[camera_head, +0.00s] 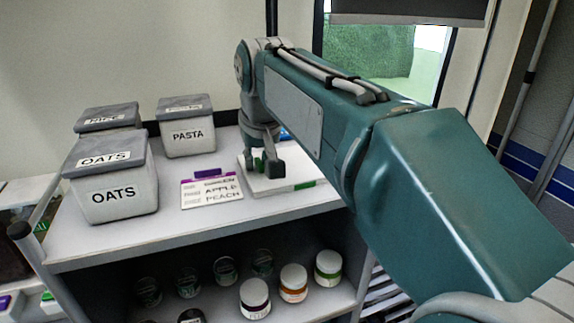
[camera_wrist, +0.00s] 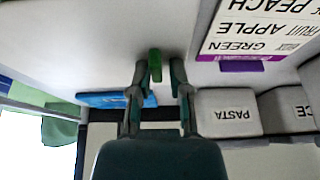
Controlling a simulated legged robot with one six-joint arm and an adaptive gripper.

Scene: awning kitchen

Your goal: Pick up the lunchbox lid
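A flat white lid-like piece (camera_head: 290,186) lies on the top shelf under my gripper (camera_head: 266,165), with green at its right edge. It appears to be the lunchbox lid; my gripper hides part of it. In the wrist view, my gripper (camera_wrist: 160,68) points down with its two fingers apart. A small green tab (camera_wrist: 155,65) shows between the fingers, closer to the left one, with a gap on the right. I cannot tell whether a finger touches it.
Bins marked OATS (camera_head: 112,190) and PASTA (camera_head: 187,130), plus another behind, stand on the left. A label card (camera_head: 212,190) lies left of the lid. A blue item (camera_wrist: 115,99) lies near. Several jars (camera_head: 293,283) stand on the shelf below.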

